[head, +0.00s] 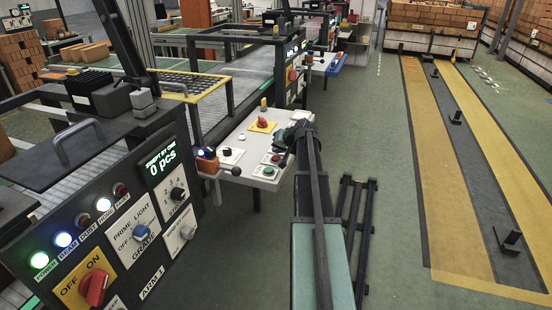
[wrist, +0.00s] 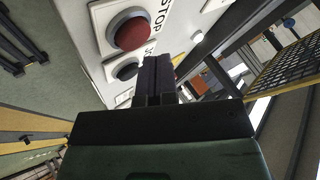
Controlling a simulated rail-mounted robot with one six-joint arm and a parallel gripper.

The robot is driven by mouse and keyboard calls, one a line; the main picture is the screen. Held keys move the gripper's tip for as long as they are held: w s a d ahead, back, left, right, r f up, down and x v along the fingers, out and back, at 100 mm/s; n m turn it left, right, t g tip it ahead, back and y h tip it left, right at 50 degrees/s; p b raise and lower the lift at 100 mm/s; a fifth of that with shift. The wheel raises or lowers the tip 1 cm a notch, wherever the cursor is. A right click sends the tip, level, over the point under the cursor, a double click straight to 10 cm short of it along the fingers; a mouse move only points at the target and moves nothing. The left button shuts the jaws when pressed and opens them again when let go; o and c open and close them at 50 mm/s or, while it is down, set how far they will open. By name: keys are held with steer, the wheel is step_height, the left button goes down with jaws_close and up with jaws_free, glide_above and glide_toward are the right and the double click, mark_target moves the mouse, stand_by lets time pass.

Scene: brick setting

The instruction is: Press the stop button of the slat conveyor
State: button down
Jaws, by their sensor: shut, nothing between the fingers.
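The red stop button (wrist: 131,31), a round cap in a grey collar beside the printed word STOP, shows in the wrist view on a pale control panel (wrist: 186,22). A dark green button (wrist: 126,70) sits beside it. My gripper (wrist: 157,60) is shut and empty, its fingertips below and right of the red button in that view. The gap between fingertips and panel is hard to judge; I see no contact with the red button. In the head view my gripper (head: 297,134) is over the right edge of the white panel (head: 238,168).
The panel also carries a red knob on a yellow plate (head: 262,124) and an orange-and-black item (head: 207,158) at its left. A large dark control box (head: 115,225) stands front left. A yellow-edged grate (head: 190,86) lies behind. The green floor (head: 393,205) at right is mostly open.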

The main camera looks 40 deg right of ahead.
mark_target(277, 157)
steer(key=shift+f, duration=0.1)
steer(key=shift+f+b, duration=0.3)
steer(key=shift+b, duration=0.1)
steer(key=shift+f+b, duration=0.45)
steer(key=shift+b, duration=0.05)
stand_by(0.6)
stand_by(0.3)
steer(key=shift+r+p, duration=0.85)
steer(key=shift+p, duration=0.05)
steer(key=shift+r, duration=0.1)
step_height(277, 157, up, 5)
steer(key=p, duration=0.5)
